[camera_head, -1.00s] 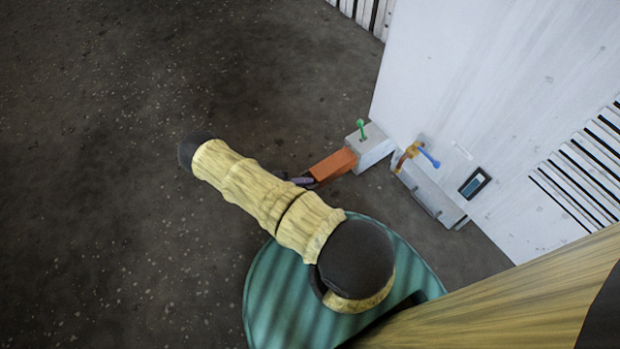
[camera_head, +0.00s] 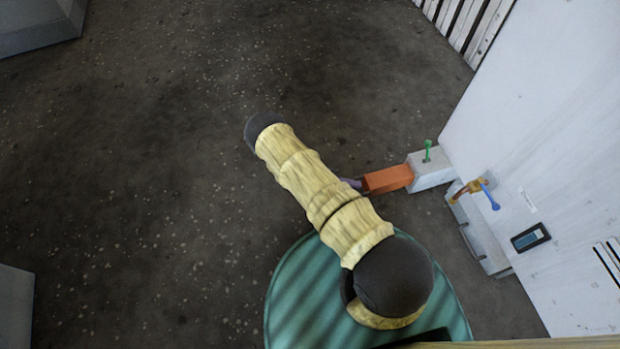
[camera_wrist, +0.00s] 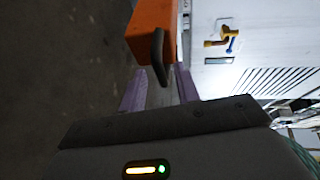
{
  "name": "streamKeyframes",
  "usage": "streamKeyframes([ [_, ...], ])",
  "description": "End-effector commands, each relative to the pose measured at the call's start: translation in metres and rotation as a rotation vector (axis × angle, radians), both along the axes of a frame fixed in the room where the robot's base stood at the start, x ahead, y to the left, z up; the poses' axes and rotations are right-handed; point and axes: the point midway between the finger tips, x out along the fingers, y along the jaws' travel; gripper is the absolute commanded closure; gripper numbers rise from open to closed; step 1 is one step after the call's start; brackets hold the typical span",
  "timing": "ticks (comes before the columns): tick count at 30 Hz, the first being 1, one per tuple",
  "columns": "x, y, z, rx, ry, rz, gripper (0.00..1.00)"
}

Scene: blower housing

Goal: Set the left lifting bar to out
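The lifting bar is an orange bar (camera_head: 388,179) that sticks out of a grey block (camera_head: 432,173) at the corner of the white housing. A green pin (camera_head: 428,152) stands on the block. In the wrist view the orange bar (camera_wrist: 150,22) has a dark curved handle (camera_wrist: 157,52) on its end. My gripper (camera_wrist: 161,76) has two purple fingers, spread apart, with the handle's lower end between them. I cannot tell whether either finger touches it.
The white housing wall (camera_head: 560,130) carries a brass valve with a blue lever (camera_head: 490,197) and a small display (camera_head: 530,237). Slatted white panels (camera_head: 470,25) stand at the top. Grey boxes (camera_head: 35,20) lie at the left edge. The dark floor (camera_head: 150,180) between is clear.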

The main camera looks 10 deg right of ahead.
Motion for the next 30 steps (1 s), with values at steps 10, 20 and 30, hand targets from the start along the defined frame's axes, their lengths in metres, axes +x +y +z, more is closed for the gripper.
streamKeyframes([
  [10,0.021,0.062,0.014,0.003,-0.004,0.002,0.68],
  [20,0.039,0.121,0.024,0.004,-0.003,0.0,0.68],
  [30,0.049,0.152,0.029,0.003,-0.002,-0.001,0.68],
])
